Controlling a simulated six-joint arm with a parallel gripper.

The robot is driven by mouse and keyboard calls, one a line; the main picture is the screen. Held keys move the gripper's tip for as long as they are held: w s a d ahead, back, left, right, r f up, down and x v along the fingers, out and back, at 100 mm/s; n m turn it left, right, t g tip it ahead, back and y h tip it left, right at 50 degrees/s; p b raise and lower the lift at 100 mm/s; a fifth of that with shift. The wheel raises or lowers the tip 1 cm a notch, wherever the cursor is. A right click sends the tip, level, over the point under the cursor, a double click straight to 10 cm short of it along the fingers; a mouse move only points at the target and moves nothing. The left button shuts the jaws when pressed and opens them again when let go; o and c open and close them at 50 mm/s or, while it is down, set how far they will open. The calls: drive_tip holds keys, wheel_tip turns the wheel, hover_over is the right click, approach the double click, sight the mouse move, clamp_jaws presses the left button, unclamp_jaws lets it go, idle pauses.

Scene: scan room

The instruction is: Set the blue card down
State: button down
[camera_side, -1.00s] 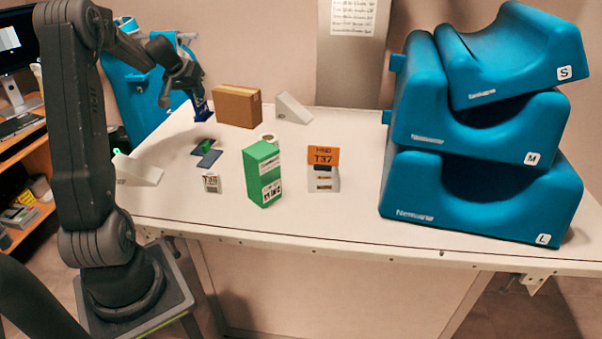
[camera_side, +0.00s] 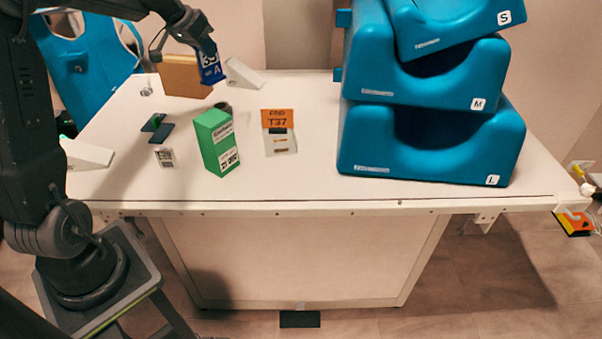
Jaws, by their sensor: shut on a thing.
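The blue card (camera_side: 212,69) with white lettering is held upright in my gripper (camera_side: 207,47) above the back left of the white table (camera_side: 330,182). My gripper is shut on the card's top edge. The card overlaps the right end of the brown cardboard box (camera_side: 183,78) in the picture; I cannot tell whether they touch. The card's lower edge appears clear of the tabletop.
A green box (camera_side: 215,142) stands at the table's middle left. An orange T37 card (camera_side: 278,119) stands in a holder right of it. A small labelled block (camera_side: 164,156), dark flat pieces (camera_side: 160,133) and white wedges (camera_side: 243,74) lie around. Stacked blue foam blocks (camera_side: 430,140) fill the right.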

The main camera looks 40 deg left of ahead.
drive_tip(key=d+m+g+h, duration=0.2)
drive_tip(key=d+m+h, duration=0.6)
drive_tip(key=d, duration=2.4)
drive_tip(key=shift+w+f+m+y, duration=0.15)
drive_tip(key=shift+f+m+y, duration=0.35)
drive_tip(key=shift+f, duration=2.15)
drive_tip(key=shift+w+f+m+y, duration=0.15)
drive_tip(key=shift+f+m+y, duration=0.4)
drive_tip(key=shift+f, duration=2.1)
drive_tip(key=shift+w+f+m+y, duration=0.15)
drive_tip(key=shift+f+m+y, duration=0.35)
drive_tip(key=shift+f, duration=2.15)
drive_tip(key=shift+f, duration=0.2)
drive_tip(key=c, duration=1.2)
unclamp_jaws()
drive_tip(key=shift+o, duration=0.2)
